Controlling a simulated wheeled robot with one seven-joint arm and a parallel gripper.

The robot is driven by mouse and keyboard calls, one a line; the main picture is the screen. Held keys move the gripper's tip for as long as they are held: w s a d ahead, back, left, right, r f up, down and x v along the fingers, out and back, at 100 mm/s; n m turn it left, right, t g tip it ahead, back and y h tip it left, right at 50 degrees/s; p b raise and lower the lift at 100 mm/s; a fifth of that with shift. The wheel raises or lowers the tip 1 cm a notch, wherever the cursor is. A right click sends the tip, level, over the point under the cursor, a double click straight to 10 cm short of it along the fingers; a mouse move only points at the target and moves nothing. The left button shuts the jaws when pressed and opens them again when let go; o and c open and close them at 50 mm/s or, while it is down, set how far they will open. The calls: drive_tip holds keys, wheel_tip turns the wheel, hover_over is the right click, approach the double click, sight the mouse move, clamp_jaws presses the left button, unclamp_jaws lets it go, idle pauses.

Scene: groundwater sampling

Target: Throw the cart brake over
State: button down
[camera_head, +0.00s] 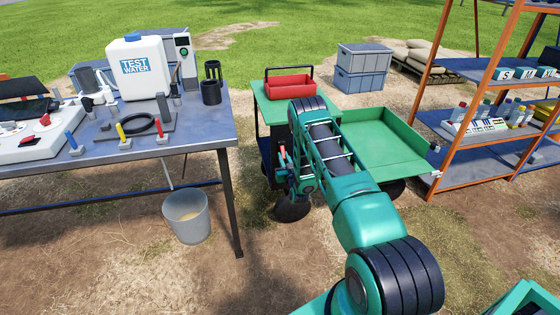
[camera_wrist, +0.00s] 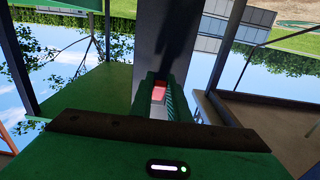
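The green cart (camera_head: 395,150) stands in the middle of the head view, with a flat bed on the right and a taller box part on the left. A small red-tipped lever (camera_head: 283,154), which looks like the brake handle, shows at the cart's left side. My gripper (camera_head: 293,183) is beside it, low at that side and partly hidden by my arm. In the wrist view the two green fingers (camera_wrist: 160,98) are close together near the middle, with the red and pale grey handle (camera_wrist: 158,94) between them. They look shut on it. The lever's base is hidden.
A red tool tray (camera_head: 290,86) stands on the cart's top. To the left is a metal table (camera_head: 205,130) with a water tank, above a bucket (camera_head: 187,216). An orange shelf rack (camera_head: 445,160) with bottles stands to the right. Bare ground is free in front.

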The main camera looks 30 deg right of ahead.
drive_tip(key=shift+w+f+t, duration=0.15)
drive_tip(key=shift+f+t, duration=0.15)
drive_tip(key=shift+w+f+t+h, duration=0.2)
drive_tip(key=shift+w+t+h, duration=0.1)
drive_tip(key=shift+t, duration=0.6)
drive_tip(key=c, duration=1.7)
unclamp_jaws()
drive_tip(key=v, duration=1)
drive_tip(key=shift+s+f, duration=0.15)
drive_tip(key=shift+s, duration=0.2)
